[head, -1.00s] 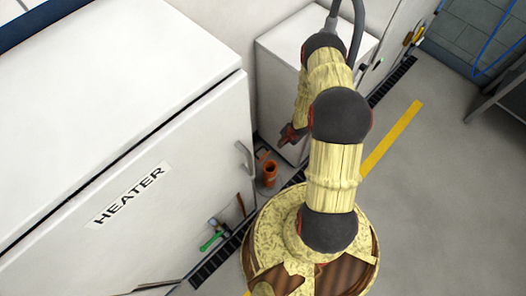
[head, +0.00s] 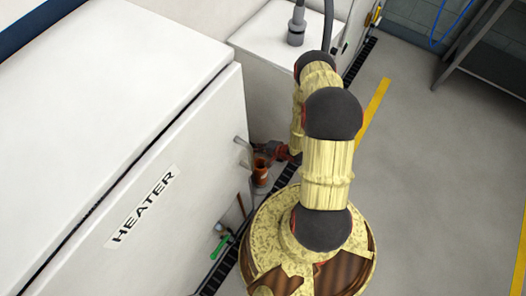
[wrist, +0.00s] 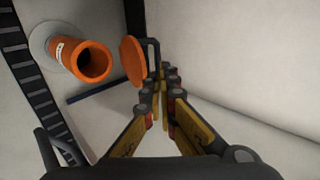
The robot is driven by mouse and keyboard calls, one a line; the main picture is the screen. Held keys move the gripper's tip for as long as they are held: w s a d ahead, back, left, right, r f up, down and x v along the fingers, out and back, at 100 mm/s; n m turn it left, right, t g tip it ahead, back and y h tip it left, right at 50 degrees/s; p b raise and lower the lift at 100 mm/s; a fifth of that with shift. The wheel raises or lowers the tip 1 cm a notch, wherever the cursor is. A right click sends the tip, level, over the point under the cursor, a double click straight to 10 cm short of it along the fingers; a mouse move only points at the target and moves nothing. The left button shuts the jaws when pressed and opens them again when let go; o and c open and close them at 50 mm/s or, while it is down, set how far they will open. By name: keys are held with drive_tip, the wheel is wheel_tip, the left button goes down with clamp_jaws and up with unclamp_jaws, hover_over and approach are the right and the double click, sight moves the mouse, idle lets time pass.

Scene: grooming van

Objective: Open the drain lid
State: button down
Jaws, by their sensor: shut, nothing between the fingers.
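The drain is an upright orange pipe (wrist: 85,62) with a pale label and a round flange at its foot. Its mouth is uncovered and dark inside. The orange round lid (wrist: 133,60) stands tilted up beside the mouth, apart from the opening, with a dark bar handle (wrist: 153,54) on its far side. My gripper (wrist: 164,82) is shut and empty, its tips close to the lid and handle; I cannot tell whether they touch. In the head view the pipe (head: 260,174) stands beside the heater, with my gripper (head: 280,153) low at its right; the lid is hard to make out there.
The white heater cabinet (head: 150,150) fills the left. A white box (head: 275,60) stands behind the drain. A dark floor grate (head: 284,178) runs beside the pipe. A green-handled valve (head: 222,246) is nearby. Open floor (head: 430,180) lies to the right.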

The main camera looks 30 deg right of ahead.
drive_tip(key=b+x, duration=0.2)
drive_tip(key=x, duration=0.4)
drive_tip(key=shift+w+f, duration=0.15)
drive_tip(key=shift+w, duration=0.05)
drive_tip(key=shift+w+a, duration=0.1)
drive_tip(key=shift+w+a+f+g+p, duration=0.15)
drive_tip(key=shift+w+a+g, duration=0.1)
drive_tip(key=shift+w+g, duration=0.25)
drive_tip(key=shift+w+a+f+g+p, duration=0.15)
drive_tip(key=shift+w+a+g, duration=0.15)
drive_tip(key=shift+w, duration=0.35)
drive_tip(key=shift+r, duration=0.1)
